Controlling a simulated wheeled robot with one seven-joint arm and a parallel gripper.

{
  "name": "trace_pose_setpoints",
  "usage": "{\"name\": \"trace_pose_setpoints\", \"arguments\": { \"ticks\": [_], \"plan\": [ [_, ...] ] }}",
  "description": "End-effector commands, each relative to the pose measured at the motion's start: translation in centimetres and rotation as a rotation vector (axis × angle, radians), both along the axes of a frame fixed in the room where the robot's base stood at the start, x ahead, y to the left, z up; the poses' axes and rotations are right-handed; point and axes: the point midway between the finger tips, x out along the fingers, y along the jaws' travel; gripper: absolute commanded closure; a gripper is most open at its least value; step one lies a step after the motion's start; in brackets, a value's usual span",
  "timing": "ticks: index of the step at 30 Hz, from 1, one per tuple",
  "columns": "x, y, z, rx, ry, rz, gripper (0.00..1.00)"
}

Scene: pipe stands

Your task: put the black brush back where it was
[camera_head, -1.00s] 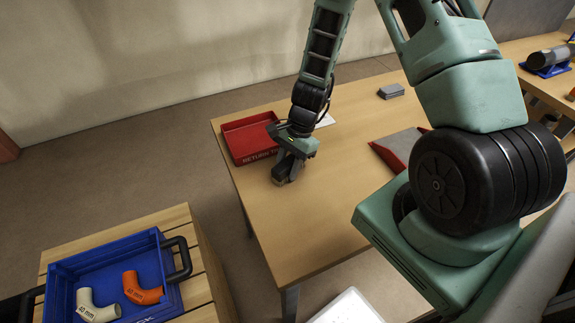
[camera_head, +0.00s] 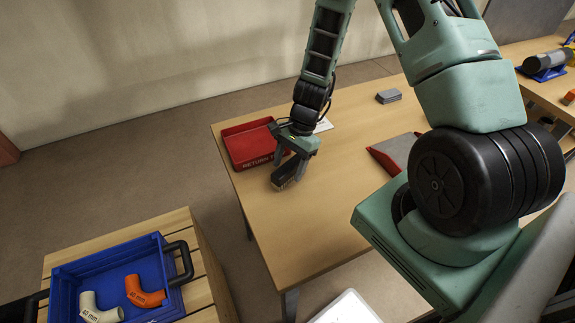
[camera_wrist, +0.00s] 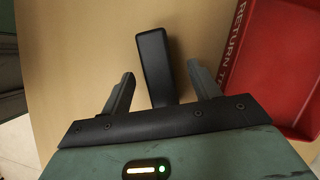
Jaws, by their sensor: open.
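The black brush (camera_wrist: 154,60) lies between the two spread fingers of my gripper (camera_wrist: 161,74) in the wrist view, with a gap on each side. In the head view the brush (camera_head: 283,183) shows just below my gripper (camera_head: 291,163), at the table's surface near its left edge, in front of the red tray. The fingers and wrist partly hide it there. My gripper is open and points down around the brush.
The red tray (camera_head: 230,134) marked RETURN stands close to my gripper; it also shows in the wrist view (camera_wrist: 232,70). A red and grey dustpan-like piece (camera_head: 385,160) and a grey stack (camera_head: 388,96) lie to the right. A blue crate (camera_head: 65,285) with pipe elbows stands at lower left.

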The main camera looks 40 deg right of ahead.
Motion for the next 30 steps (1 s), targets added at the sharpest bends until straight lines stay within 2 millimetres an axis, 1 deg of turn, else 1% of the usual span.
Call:
{"name": "trace_pose_setpoints", "arguments": {
  "ticks": [1,21,25,30],
  "plan": [
    [0.0,-0.1,0.5,0.0,-0.001,-0.001,0.39],
    [0.3,-1.6,4.1,0.0,0.0,-0.001,0.39],
    [0.3,-1.8,4.4,0.0,0.0,-0.001,0.39],
    [0.3,-1.8,4.3,0.001,0.001,-0.001,0.39]
  ]
}}
